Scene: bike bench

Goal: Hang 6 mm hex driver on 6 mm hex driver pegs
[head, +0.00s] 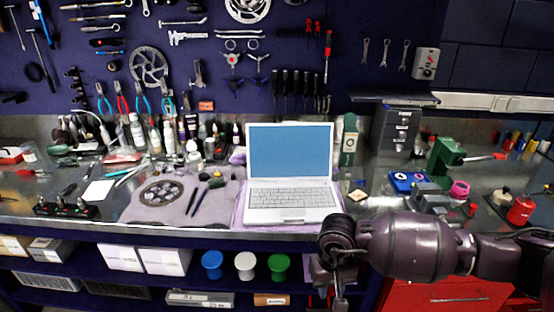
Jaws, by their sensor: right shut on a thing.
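My right gripper (339,290) hangs fingers down in front of the bench's front edge, right of centre and below the laptop. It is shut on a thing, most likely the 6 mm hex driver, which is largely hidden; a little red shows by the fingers. Red-handled drivers (327,42) hang on the dark blue wall panel, above and behind the laptop. Several black-handled drivers (285,82) hang lower, to their left. I cannot tell which pegs are the 6 mm hex driver pegs. My right gripper is far below and in front of the panel. My left gripper is not in view.
An open laptop (293,203) stands mid-bench. A mat (135,212) with a chainring and dark tools lies left of it. Cups (245,265) stand below.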

